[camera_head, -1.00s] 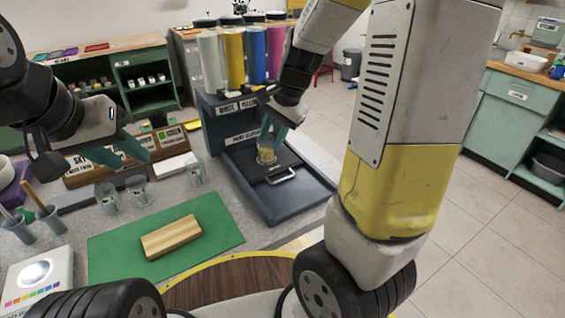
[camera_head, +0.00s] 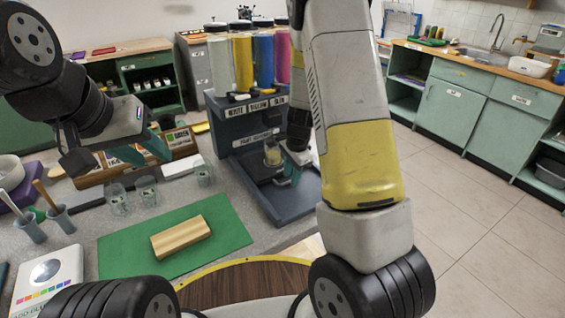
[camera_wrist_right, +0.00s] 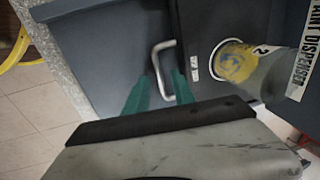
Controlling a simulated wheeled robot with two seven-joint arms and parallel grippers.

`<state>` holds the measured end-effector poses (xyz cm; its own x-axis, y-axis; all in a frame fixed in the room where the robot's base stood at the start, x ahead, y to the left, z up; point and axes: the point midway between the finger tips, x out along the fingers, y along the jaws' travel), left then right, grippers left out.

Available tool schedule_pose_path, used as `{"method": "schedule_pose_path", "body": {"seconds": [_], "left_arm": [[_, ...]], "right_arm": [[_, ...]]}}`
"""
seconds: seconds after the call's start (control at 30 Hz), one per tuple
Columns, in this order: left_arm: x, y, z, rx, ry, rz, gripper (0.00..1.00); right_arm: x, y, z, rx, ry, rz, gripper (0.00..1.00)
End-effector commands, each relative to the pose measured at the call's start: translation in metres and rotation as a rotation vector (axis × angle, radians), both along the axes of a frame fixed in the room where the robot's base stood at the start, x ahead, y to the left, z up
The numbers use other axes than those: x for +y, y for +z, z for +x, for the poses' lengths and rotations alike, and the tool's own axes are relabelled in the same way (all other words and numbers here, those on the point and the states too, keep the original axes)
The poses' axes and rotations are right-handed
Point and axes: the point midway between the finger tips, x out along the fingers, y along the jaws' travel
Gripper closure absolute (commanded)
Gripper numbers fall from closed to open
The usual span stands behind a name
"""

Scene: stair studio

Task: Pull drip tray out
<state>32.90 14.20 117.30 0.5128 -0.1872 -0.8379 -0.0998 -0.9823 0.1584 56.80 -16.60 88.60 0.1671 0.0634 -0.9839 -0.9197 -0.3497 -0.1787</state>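The dark drip tray (camera_head: 263,174) lies in the base of the paint dispenser (camera_head: 243,130); it also shows in the right wrist view (camera_wrist_right: 203,35). A glass (camera_head: 272,155) with yellow paint stands on it, apart from my right gripper. The tray's pale U-shaped handle (camera_wrist_right: 158,63) is at the green fingertips of my right gripper (camera_wrist_right: 160,88). Those fingers are spread, with the handle between them in the picture; contact cannot be told. In the head view my right gripper (camera_head: 292,172) is partly hidden by its arm. My left gripper (camera_head: 145,152) is open and empty above the counter.
A wooden block (camera_head: 180,237) lies on a green mat (camera_head: 222,222). Empty glasses (camera_head: 147,192) stand left of the dispenser, near a wooden rack (camera_head: 95,177). Paint cylinders (camera_head: 243,62) top the dispenser. Open floor (camera_head: 460,200) lies to the right.

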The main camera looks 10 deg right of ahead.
Motion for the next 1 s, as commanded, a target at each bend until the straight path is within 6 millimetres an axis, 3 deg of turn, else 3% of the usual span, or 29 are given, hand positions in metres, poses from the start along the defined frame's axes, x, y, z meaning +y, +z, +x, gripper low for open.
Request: {"method": "schedule_pose_path", "body": {"seconds": [0.33,0.5,1.0], "left_arm": [[0.0000,0.0000,0.0000,0.000,0.000,0.000,0.64],[0.0000,0.0000,0.0000,0.000,0.000,0.000,0.64],[0.0000,0.0000,0.0000,0.000,0.000,0.000,0.64]], "right_arm": [[0.0007,-0.0060,0.0012,-0.001,0.001,0.000,0.69],[0.0006,-0.0060,0.0011,-0.001,0.001,0.000,1.00],[0.0006,-0.0057,0.0011,-0.001,0.001,0.000,1.00]]}}
